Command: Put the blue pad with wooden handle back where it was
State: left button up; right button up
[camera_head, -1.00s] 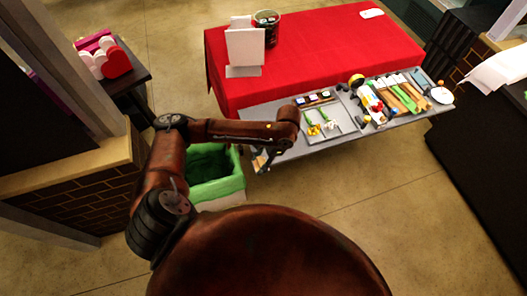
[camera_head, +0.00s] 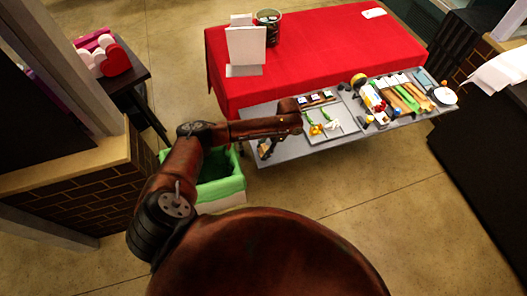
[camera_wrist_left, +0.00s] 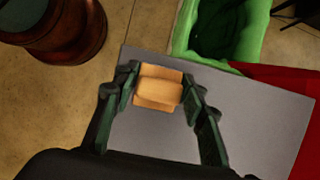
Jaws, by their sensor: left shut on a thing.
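My left gripper (camera_head: 265,150) is over the left end of the grey tabletop (camera_head: 300,151) in the head view. In the left wrist view, its fingers (camera_wrist_left: 160,86) stand on both sides of a light wooden block, the wooden handle (camera_wrist_left: 158,88), and are shut on it. The blue pad is not visible, being hidden under the handle from this angle. The handle is above the grey surface (camera_wrist_left: 255,120), near its corner; I cannot tell whether the pad touches it. My right gripper is not in view.
A tray (camera_head: 345,130) with small flowers lies right of my gripper, with several tools and stems (camera_head: 400,98) farther right. A red-covered table (camera_head: 330,50) stands behind. A green-lined bin (camera_head: 228,188) stands left of the grey tabletop. The front strip of the tabletop is bare.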

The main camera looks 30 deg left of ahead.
pick_arm(q)
jog(key=shift+f, duration=0.6)
jog(key=shift+f, duration=0.1)
jog(key=o, duration=1.1)
jog(key=shift+o, duration=0.2)
jog(key=v, duration=1.2)
